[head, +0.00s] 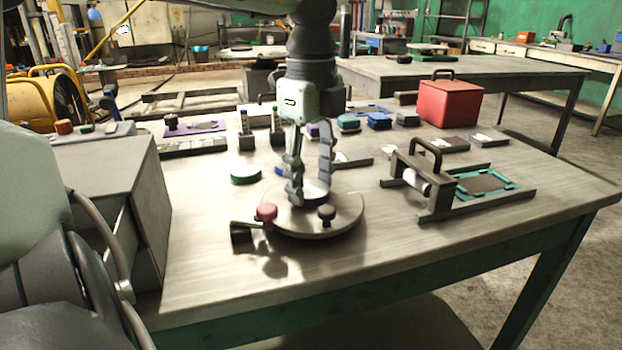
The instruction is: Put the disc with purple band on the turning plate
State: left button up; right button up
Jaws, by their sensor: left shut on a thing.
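The turning plate (344,222) is a round grey plate near the front middle of the table, with a pink-red knob (266,212) and a dark knob (326,213) at its front edge. My left gripper (310,190) points down over the plate, its fingers closed around a disc (317,190). The disc has a pale top and a dark bluish or purple band, partly hidden by the fingers. It is at or just above the plate's surface; I cannot tell whether it touches. My right gripper is not in view.
A green-banded disc (246,177) and a partly hidden blue one (281,170) lie behind the plate. A handled fixture (432,185) stands right, a red box (449,103) back right, and a grey cabinet (110,190) left. The table's front right is clear.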

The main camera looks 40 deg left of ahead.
aim_at(311, 188)
pick_arm(q)
jog(key=shift+f, duration=0.1)
jog(key=o, duration=1.5)
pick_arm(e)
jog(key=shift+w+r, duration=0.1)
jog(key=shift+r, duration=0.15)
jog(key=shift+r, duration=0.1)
pick_arm(q)
jog(key=shift+r, duration=6.1)
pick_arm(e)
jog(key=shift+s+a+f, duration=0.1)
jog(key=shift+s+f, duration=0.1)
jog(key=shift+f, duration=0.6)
